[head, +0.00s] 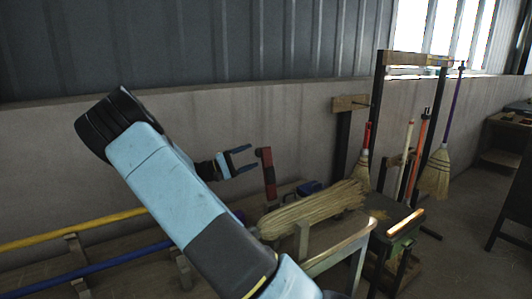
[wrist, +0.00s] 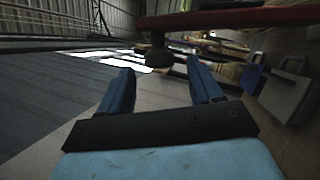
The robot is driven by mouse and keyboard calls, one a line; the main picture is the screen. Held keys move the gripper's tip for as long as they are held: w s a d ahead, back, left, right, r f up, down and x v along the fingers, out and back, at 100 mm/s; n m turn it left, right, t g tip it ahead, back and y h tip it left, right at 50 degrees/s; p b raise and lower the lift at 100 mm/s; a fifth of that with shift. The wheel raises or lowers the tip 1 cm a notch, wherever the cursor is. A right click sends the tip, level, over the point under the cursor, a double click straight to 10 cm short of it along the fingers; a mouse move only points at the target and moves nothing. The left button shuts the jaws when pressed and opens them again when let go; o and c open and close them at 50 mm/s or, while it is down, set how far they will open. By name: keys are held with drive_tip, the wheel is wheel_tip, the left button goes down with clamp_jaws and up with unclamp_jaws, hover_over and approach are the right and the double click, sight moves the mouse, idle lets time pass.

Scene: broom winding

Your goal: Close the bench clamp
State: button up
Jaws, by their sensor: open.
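A red upright lever (head: 267,165), which looks like the bench clamp's handle, stands on the bench behind the broom straw. Its dark lower end reaches down toward the bench, and its base is partly hidden. In the wrist view a red bar (wrist: 235,18), likely the same lever, crosses the top of the picture. My gripper (head: 252,159) is open and empty, just left of the lever's upper part, with its fingers pointing toward it. A small gap shows between them. In the wrist view the two fingers of my gripper (wrist: 160,75) are spread with nothing between them.
A bundle of broom straw (head: 315,208) lies on the bench right of my arm. A blue object (head: 309,188) sits behind it. Yellow (head: 95,228) and blue (head: 100,262) poles lie at left. Finished brooms (head: 437,172) hang at right. A grey wall stands behind.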

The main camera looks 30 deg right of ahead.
sight(266, 151)
drive_tip(key=x, duration=0.7)
